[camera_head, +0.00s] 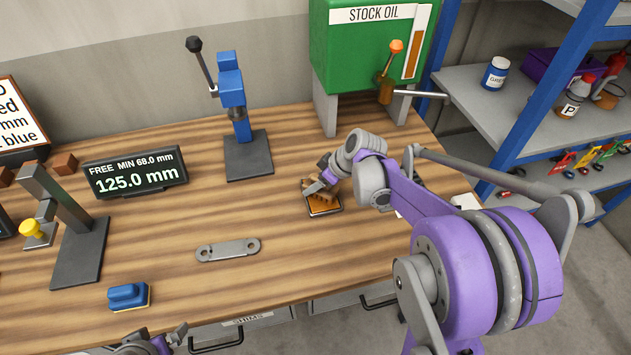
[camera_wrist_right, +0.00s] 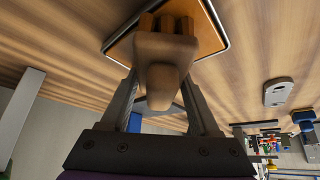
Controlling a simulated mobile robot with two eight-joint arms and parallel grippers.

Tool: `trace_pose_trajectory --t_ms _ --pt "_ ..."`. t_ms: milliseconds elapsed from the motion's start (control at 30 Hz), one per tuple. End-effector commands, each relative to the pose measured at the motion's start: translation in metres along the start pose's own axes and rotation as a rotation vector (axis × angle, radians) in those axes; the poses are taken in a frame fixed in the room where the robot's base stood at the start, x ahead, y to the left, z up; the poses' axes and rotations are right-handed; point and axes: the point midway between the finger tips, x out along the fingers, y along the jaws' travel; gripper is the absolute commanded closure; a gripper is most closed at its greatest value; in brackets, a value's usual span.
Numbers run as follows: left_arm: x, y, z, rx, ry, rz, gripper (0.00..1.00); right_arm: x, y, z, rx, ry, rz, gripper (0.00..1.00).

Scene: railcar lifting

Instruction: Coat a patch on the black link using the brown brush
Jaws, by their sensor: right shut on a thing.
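The brown brush (camera_head: 313,188) is held in my right gripper (camera_head: 326,181), which is shut on it.
A blue block with a handle (camera_head: 128,296) lies front left. A green stock oil tank (camera_head: 350,60) is at the back. Bench around the link is clear.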

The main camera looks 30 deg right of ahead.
Motion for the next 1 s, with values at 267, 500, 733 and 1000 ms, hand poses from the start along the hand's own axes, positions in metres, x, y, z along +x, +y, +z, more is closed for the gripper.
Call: trace_pose_trajectory --t_ms 267,500,733,1000 --pt "-0.012 0.000 -0.017 0.000 0.017 0.000 0.00 -0.020 0.001 -0.015 0.000 0.005 0.003 0.82" --pt "-0.021 0.000 -0.030 0.000 0.031 0.000 0.00 -0.037 0.001 -0.025 0.001 0.006 0.003 0.82" --pt "-0.029 0.000 -0.043 0.000 0.046 0.000 0.00 -0.052 0.001 -0.036 0.001 0.006 0.003 0.82" --pt "-0.031 0.000 -0.048 0.000 0.052 0.000 0.00 -0.058 0.001 -0.038 0.001 0.004 0.002 0.82"
